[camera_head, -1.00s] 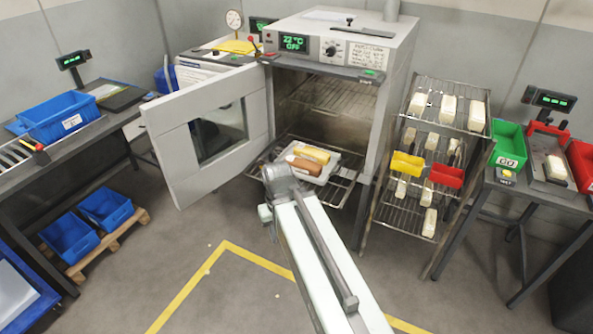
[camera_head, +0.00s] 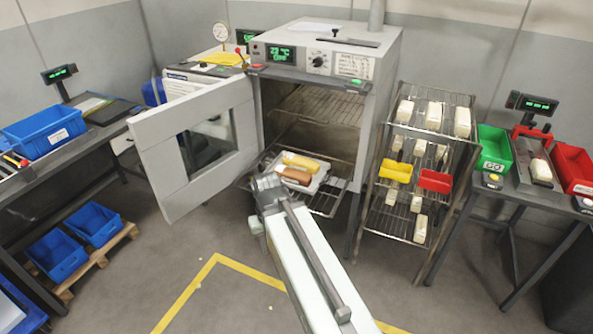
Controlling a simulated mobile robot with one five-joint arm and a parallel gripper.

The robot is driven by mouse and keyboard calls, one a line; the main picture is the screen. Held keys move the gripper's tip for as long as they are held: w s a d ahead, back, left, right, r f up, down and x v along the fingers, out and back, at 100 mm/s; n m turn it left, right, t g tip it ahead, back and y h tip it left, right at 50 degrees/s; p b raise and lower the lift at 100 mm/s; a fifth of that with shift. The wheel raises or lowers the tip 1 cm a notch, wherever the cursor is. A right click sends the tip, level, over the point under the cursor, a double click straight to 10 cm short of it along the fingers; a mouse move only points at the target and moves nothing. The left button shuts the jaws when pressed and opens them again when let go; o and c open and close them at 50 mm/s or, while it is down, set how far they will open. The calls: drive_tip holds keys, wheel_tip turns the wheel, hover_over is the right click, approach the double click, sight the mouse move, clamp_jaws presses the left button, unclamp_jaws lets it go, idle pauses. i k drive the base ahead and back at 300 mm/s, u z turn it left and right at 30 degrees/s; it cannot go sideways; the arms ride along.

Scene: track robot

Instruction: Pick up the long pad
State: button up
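In the head view a shallow light tray (camera_head: 318,184) sits on the pulled-out wire shelf at the oven mouth. It holds a long yellow piece (camera_head: 301,161) and a long orange-brown piece (camera_head: 294,177), side by side. Several cream blocks, one of them at the top right (camera_head: 462,122), lie on the wire rack to the right. I cannot tell which of these pieces is the long pad. My gripper (camera_head: 264,183) is seen from behind, at the near left side of the tray in the picture. Its fingers are too small and hidden to show whether it is open or holds anything.
The oven door (camera_head: 196,150) stands open on the left. A scale bench with a green bin (camera_head: 494,148) stands at right. The floor in front is clear, with yellow tape.

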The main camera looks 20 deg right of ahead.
sight(290, 175)
drive_tip(key=z, duration=2.1)
drive_tip(key=i, duration=1.2)
drive_tip(key=u, duration=3.55)
drive_tip(key=i, duration=1.05)
